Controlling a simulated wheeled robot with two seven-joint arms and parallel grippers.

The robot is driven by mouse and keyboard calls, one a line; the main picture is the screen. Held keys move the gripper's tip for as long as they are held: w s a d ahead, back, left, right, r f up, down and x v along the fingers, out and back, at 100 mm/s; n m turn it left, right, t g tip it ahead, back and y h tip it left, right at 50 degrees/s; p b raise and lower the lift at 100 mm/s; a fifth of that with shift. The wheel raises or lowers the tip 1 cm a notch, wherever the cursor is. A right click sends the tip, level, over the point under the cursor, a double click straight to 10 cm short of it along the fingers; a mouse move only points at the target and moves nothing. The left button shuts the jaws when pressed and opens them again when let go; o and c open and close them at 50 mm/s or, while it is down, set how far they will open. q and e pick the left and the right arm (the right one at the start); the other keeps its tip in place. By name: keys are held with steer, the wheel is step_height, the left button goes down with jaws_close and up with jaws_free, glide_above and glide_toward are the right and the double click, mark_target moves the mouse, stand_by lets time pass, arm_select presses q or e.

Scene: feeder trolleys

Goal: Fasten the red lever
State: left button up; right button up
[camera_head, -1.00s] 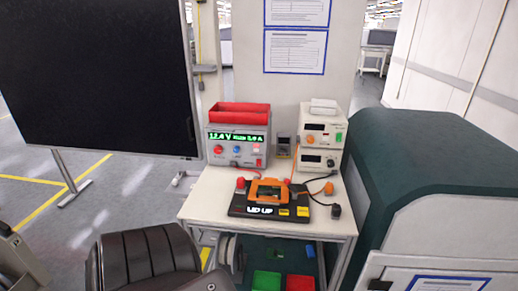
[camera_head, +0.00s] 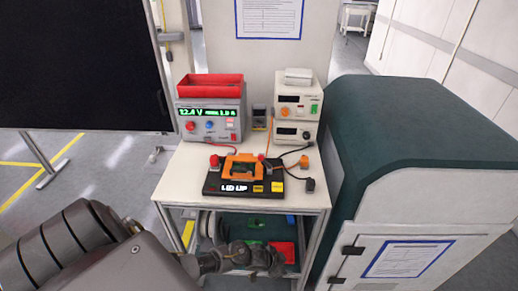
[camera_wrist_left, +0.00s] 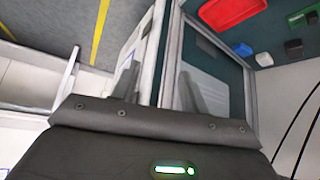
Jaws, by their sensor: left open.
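A black test fixture (camera_head: 212,188) lies on the white table, with a lit "LID UP" sign on its front. An orange frame (camera_head: 232,172) stands on it. A red knob (camera_head: 214,160) shows at its back left and a small red part (camera_head: 261,158) at its back right; I cannot tell which is the lever. My left gripper (camera_head: 272,260) is low in front of the table, below its top and apart from the fixture. Its two fingers (camera_wrist_left: 157,88) are spread and empty in the left wrist view. My right gripper is out of view.
A power supply (camera_head: 210,122) with a red bin (camera_head: 210,86) and stacked instruments (camera_head: 297,108) stand at the table's back. A green cabinet (camera_head: 410,130) closes off the right. Red and green trays lie on the lower shelf. A dark board (camera_head: 80,60) stands left.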

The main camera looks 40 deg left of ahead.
arm_select(q)
steer(key=w+d+r+m+h+p, duration=0.1)
steer(key=w+r, duration=0.2)
steer(key=r, duration=0.3)
steer(key=w+d+r+m+t, duration=0.1)
steer(key=w+r, duration=0.1)
steer(key=r, duration=0.3)
steer(key=w+d+r+m+h+p, duration=0.1)
steer(key=w+d+r, duration=0.15)
steer(key=r, duration=0.35)
step_height(320, 180, up, 30)
steer(key=n+g+y+p, duration=0.1)
steer(key=n+g+y, duration=0.1)
steer(key=g+y, duration=0.15)
glide_above(259, 156)
steer(key=s+a, duration=0.3)
steer(key=s, duration=0.1)
steer(key=shift+h, duration=0.25)
steer(key=p+x, duration=0.1)
steer(key=x, duration=0.3)
steer(key=p+x, duration=0.2)
steer(key=x, duration=0.3)
steer(key=shift+w+d+f, duration=0.1)
steer(key=shift+w+d, duration=0.15)
steer(key=shift+d, duration=0.05)
steer(key=shift+x, duration=0.85)
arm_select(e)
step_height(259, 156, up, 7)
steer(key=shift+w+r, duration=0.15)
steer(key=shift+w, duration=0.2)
